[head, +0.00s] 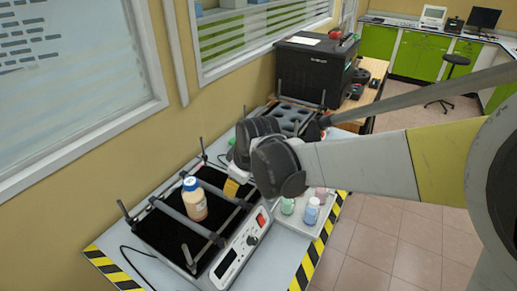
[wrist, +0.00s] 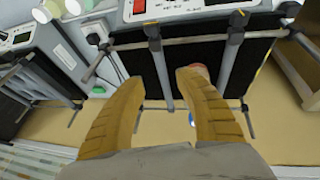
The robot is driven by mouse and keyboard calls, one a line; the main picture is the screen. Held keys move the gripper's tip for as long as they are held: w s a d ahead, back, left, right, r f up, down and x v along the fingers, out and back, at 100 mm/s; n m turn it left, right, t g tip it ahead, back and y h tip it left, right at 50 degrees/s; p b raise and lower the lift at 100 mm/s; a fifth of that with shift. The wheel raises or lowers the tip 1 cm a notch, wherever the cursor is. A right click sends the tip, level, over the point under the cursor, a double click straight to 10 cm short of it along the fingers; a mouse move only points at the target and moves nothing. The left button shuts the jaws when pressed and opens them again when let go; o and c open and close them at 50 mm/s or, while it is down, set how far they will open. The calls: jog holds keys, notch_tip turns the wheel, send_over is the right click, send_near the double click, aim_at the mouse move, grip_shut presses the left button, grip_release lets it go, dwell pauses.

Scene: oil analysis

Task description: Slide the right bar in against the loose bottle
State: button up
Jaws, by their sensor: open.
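The loose bottle (head: 194,203), with a blue cap and orange-brown contents, stands upright on the black mat of the shaker (head: 165,238), between two grey cross bars. The right bar (head: 215,190) lies beyond the bottle, with a gap between them; the left bar (head: 183,222) is on its near side. My gripper (head: 234,187) is open above the right bar. In the wrist view, my gripper's two orange fingers (wrist: 155,85) are spread with the right bar (wrist: 161,65) showing between them. The bottle (wrist: 198,69) is mostly hidden behind the right-hand finger there.
The control panel (head: 240,248) with a red switch fronts the shaker. Upright posts rise at its corners. Small capped bottles stand in a white tray (head: 318,216) to the right. A black machine (head: 315,72) stands farther back; the wall is close on the left.

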aim_at(211, 189)
jog(key=b+x, duration=0.4)
jog(key=x, duration=0.7)
jog(key=shift+w+a, duration=0.1)
jog(key=shift+a, duration=0.05)
grip_shut()
